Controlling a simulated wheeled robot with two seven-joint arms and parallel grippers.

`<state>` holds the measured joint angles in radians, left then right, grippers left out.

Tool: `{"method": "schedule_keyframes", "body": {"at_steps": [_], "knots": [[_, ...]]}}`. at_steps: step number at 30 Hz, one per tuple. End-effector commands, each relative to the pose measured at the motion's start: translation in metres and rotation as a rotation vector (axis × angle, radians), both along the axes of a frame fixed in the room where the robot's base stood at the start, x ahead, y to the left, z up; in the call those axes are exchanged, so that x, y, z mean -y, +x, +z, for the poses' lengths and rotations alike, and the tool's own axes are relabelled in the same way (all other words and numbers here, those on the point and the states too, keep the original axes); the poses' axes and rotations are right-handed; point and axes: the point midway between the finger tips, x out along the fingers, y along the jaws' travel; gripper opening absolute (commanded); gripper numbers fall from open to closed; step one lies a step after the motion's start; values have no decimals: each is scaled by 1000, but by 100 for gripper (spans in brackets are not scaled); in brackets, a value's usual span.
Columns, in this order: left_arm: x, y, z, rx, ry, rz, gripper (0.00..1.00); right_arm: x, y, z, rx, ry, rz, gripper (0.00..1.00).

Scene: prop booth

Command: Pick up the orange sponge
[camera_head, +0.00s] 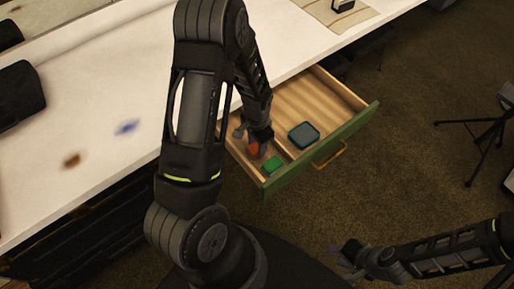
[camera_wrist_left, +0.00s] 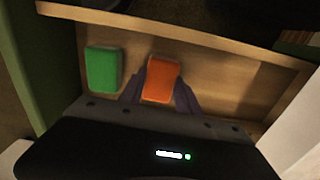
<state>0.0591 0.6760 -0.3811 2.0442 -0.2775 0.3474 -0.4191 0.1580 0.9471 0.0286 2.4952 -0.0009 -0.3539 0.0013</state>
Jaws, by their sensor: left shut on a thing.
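The orange sponge (camera_wrist_left: 162,78) is a small block between the fingers of my left gripper (camera_wrist_left: 163,92) in the left wrist view. In the head view the orange sponge (camera_head: 253,150) is partly hidden by my left gripper (camera_head: 257,140), which reaches down into the left compartment of the open drawer. The left gripper is shut on the sponge. I cannot tell whether the sponge touches the drawer floor. My right gripper (camera_head: 350,254) is at the lower right of the head view, away from the drawer; its finger opening is unclear.
The open drawer (camera_head: 330,150) has a green front and a divider. A green block (camera_head: 272,164) lies beside the sponge, also in the left wrist view (camera_wrist_left: 102,69). A teal box (camera_head: 303,135) lies in the right compartment. The white counter (camera_head: 100,100) has blue and brown smudges.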

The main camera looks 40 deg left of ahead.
Motion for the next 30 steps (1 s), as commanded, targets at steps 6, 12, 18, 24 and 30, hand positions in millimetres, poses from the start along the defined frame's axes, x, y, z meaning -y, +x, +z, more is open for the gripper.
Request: {"method": "schedule_keyframes", "body": {"at_steps": [6, 12, 18, 24, 30], "knots": [[0, 0, 0, 0, 0, 0, 1, 0, 0, 0, 0, 0, 0, 36], [0, 0, 1, 0, 0, 0, 1, 0, 0, 0, 0, 0, 0, 36], [0, 1, 11, 2, 0, 0, 1, 0, 0, -1, 0, 0, 0, 36], [0, 2, 41, 6, 0, 1, 1, 0, 0, -3, 1, 1, 0, 36], [0, 1, 81, 5, -1, 0, 1, 0, 0, -4, 1, 1, 1, 36]]}}
